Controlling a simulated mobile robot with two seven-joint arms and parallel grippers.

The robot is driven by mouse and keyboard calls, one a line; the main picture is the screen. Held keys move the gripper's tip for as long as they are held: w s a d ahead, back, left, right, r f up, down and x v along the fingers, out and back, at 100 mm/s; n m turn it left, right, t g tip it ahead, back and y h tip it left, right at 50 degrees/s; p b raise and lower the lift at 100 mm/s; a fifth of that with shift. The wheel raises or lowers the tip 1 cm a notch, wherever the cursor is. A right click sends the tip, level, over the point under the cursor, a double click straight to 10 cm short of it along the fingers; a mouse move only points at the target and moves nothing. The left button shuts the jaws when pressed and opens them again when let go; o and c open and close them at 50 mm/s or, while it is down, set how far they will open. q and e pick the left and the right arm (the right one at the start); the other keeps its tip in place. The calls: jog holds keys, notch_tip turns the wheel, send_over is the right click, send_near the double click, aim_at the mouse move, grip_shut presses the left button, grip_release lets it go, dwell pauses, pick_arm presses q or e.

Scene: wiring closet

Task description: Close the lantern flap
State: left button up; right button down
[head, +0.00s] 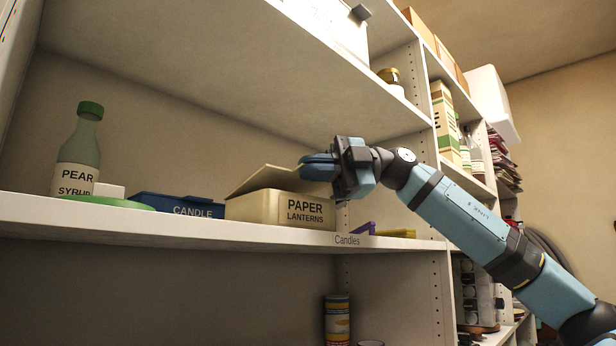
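The lantern box (265,206) is a tan carton labelled "PAPER LANTERNS" on the middle shelf. Its flap (262,179) stands partly open, tilted up toward the right with a dark gap beneath its raised side. My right gripper (305,166) is at the right of the flap, by its raised edge and above the box's right end. Its two blue fingers lie together with nothing visible between them. I cannot tell whether they touch the flap. My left gripper is not in view.
Left of the box are a blue candle box (178,206), a green disc (112,203) and a pear syrup bottle (80,155). Small purple (363,229) and yellow (397,233) items lie to its right. The upper shelf (250,60) hangs overhead; an upright divider (440,190) stands at right.

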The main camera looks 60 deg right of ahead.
jog(key=shift+s+f+n+b, duration=0.1)
jog(key=shift+f+n+b, duration=0.3)
jog(key=shift+f+b, duration=0.4)
jog(key=shift+f, duration=0.15)
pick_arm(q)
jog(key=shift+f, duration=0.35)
pick_arm(e)
jog(key=shift+a, duration=0.1)
jog(key=c, duration=1.3)
grip_release()
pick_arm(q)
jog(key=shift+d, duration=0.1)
